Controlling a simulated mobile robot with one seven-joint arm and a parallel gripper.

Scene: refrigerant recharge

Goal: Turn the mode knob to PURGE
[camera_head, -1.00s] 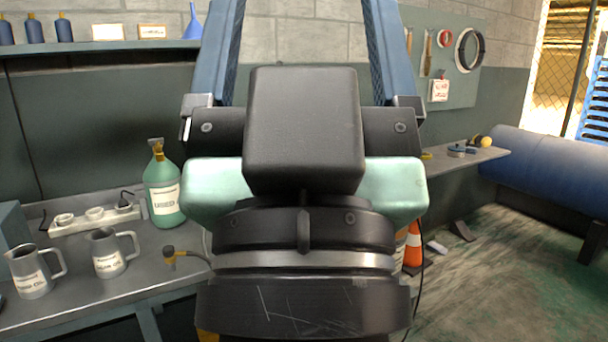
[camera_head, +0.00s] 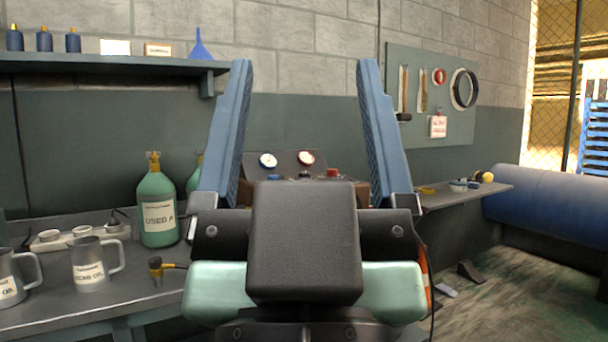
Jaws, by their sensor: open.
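My gripper (camera_head: 300,85) fills the middle of the head view, its two blue fingers spread wide with nothing between them. Behind and between the fingers stands a machine with a dark panel (camera_head: 288,162). The panel carries two round white gauges, a left one (camera_head: 268,160) and a right one (camera_head: 306,158). Below the gauges I see the top of a blue part (camera_head: 273,177), a small dark part (camera_head: 304,175) and a red part (camera_head: 332,172). The gripper body hides the lower front of the machine. I cannot tell which part is the mode knob, and no PURGE marking is readable.
A green bottle (camera_head: 157,212) labelled as used, metal oil jugs (camera_head: 92,264) and a power strip (camera_head: 78,238) stand on the left bench. A shelf (camera_head: 110,63) hangs above. A blue tank (camera_head: 545,215) lies at the right beyond a narrow side shelf (camera_head: 470,196).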

